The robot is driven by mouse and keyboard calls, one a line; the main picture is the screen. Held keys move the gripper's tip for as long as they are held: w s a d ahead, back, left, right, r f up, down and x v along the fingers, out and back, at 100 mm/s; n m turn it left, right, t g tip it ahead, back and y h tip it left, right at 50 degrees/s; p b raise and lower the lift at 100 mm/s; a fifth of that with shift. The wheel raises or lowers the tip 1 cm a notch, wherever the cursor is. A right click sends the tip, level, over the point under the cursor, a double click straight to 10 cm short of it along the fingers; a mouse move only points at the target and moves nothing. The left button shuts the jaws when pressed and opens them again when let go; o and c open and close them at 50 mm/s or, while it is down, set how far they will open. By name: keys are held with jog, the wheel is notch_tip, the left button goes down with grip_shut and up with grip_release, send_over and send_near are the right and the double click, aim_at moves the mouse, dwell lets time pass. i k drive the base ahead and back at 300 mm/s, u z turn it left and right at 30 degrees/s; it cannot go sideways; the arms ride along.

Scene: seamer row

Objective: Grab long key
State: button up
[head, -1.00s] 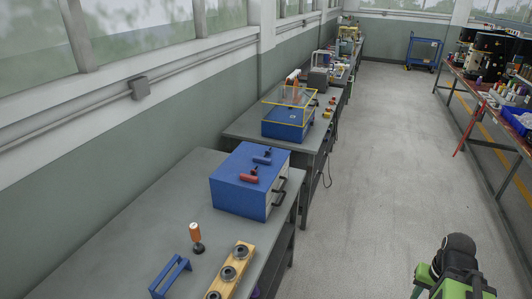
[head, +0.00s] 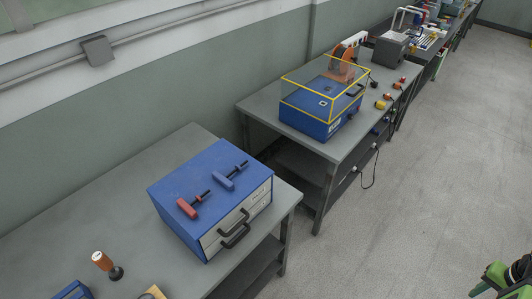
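Two T-handled keys lie on top of a blue drawer box (head: 172,182) on the near bench. One key (head: 188,208) has a red handle and a short dark shaft. The other key (head: 224,180) has a blue handle, and its dark shaft looks somewhat longer. No marking tells me for sure which is the long key. Both lie flat and apart from each other. A green and black part of my arm is cut off at the lower right edge, far from the keys. The fingers of my gripper are not visible.
The drawer box has dark front handles (head: 234,235). A blue case with a yellow-edged clear cover (head: 318,98) stands on the second bench (head: 262,112). The floor (head: 430,170) at right is clear.

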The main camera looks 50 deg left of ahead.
aim_at(228, 185)
jog(key=u, duration=0.05)
jog(key=i, duration=1.4)
jog(key=u, duration=2.3)
jog(key=k, duration=0.25)
jog(key=u, duration=2.3)
jog(key=i, duration=1)
jog(key=u, duration=0.35)
